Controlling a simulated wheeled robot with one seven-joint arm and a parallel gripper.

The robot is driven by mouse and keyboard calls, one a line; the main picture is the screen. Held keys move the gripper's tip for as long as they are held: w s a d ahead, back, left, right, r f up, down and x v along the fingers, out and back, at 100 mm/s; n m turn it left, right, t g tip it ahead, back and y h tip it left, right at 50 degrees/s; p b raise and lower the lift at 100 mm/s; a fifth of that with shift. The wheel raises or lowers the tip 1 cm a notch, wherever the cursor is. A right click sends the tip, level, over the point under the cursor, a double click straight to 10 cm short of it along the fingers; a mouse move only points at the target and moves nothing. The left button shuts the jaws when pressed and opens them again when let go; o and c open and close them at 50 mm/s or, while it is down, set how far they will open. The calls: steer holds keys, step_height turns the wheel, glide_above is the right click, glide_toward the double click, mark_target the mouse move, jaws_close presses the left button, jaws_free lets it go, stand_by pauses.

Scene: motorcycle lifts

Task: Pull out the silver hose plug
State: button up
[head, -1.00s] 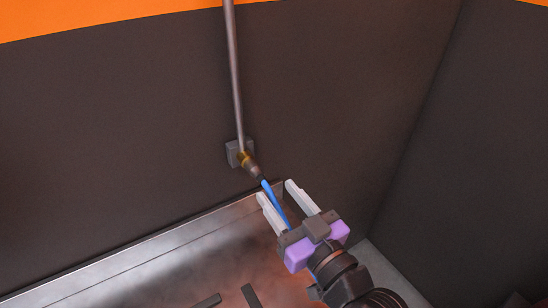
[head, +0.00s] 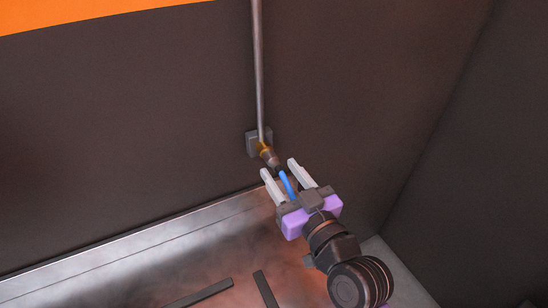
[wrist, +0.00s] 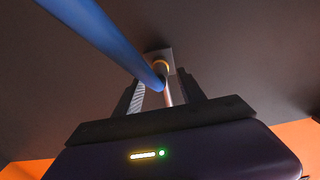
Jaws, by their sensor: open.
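The silver hose plug (head: 270,159) sits in a brass-coloured coupling (head: 264,147) at the foot of a thin wall pipe, tilted down and to the right. A blue hose (head: 288,184) runs from the plug back between the fingers. My gripper (head: 279,168) is open, with its two pale fingertips just short of the plug and on either side of its line. They do not appear to touch it.
The grey pipe (head: 258,70) comes down the dark wall (head: 130,120) to a small wall block (head: 252,144). A metal surface (head: 150,260) with dark bars (head: 200,293) lies below. A side wall (head: 460,170) stands at the right. Space left of the pipe is clear.

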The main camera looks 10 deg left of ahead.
mark_target(281, 173)
steer(key=shift+b+x, duration=0.3)
steer(key=shift+x, duration=1.65)
jaws_close()
steer(key=shift+b, duration=0.3)
stand_by(1.2)
steer(key=shift+v, duration=2.9)
steer(key=shift+d+r, duration=0.1)
